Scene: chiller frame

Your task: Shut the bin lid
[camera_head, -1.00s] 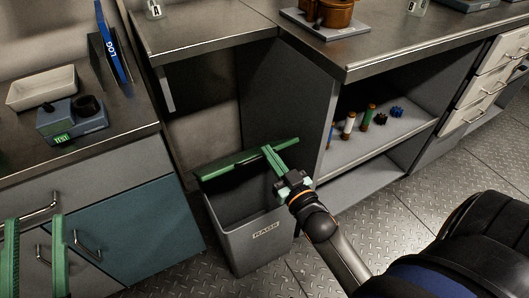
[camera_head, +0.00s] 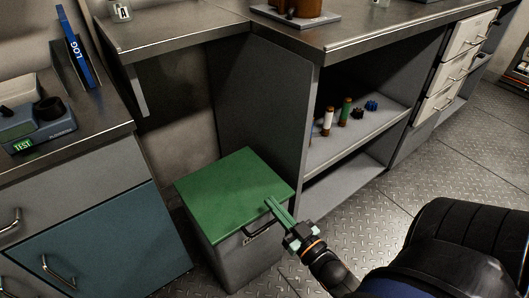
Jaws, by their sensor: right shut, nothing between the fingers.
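The grey bin (camera_head: 241,262) stands on the floor between the teal cabinet and the open shelf unit. Its green lid (camera_head: 232,196) lies flat across the top and looks closed, so the inside of the bin is hidden. My right gripper (camera_head: 275,207) is shut and empty, with its green fingers at the front right edge of the lid. I cannot tell whether the fingertips touch the lid. Part of the bin's label is hidden behind the gripper. My left gripper is out of the view.
A teal cabinet (camera_head: 95,245) stands close to the left of the bin. A grey panel (camera_head: 262,100) and shelf unit with small bottles (camera_head: 345,110) stand behind and to the right. The patterned metal floor (camera_head: 400,185) is open at the right.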

